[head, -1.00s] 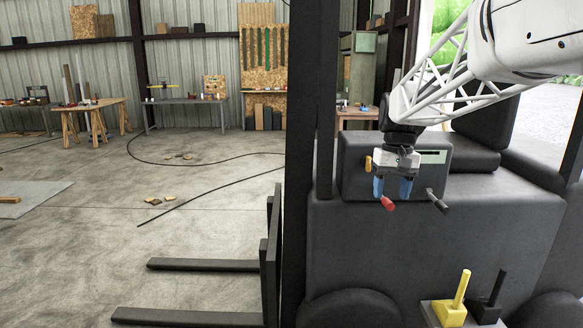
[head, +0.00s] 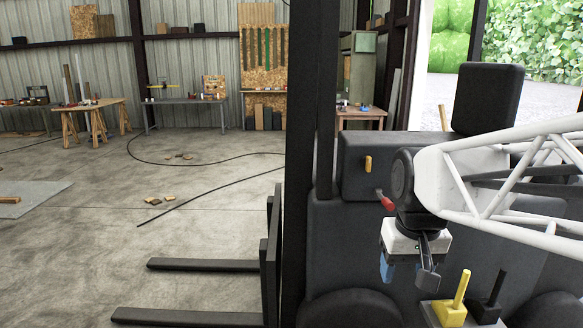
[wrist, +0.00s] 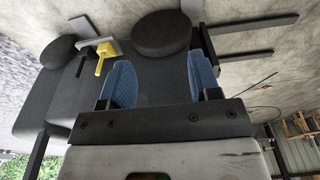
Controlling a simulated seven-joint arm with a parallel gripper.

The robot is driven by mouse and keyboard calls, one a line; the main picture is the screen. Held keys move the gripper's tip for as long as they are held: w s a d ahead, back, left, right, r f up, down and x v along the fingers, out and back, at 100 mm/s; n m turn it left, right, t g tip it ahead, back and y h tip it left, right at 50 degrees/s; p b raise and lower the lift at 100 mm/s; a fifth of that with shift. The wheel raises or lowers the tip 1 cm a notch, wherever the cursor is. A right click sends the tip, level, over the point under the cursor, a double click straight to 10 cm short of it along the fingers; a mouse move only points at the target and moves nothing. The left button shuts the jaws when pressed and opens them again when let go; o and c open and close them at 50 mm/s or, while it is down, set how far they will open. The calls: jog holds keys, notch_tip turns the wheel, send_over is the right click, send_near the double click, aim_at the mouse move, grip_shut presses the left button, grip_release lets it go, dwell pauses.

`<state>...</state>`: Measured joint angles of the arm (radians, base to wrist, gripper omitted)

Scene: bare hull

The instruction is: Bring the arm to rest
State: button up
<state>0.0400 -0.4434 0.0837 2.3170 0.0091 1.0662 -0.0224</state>
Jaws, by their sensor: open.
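My gripper (head: 400,270) hangs in front of the dark forklift body, below the dash and just left of the yellow lever. In the head view its white housing and one blue finger show; the other finger is mostly hidden. In the wrist view my gripper (wrist: 160,82) shows two blue fingers spread well apart with nothing between them. My white lattice arm reaches in from the right edge.
A yellow lever (head: 459,292) and a black lever (head: 493,290) stand low in front. The forks (head: 205,265) extend left over open floor.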

jog(key=s+a+f+t, duration=0.1)
jog(key=s+f, duration=0.4)
jog(key=s, duration=0.5)
jog(key=shift+s+f, duration=0.2)
jog(key=shift+f, duration=0.2)
jog(key=shift+c, duration=0.3)
dwell(1.4)
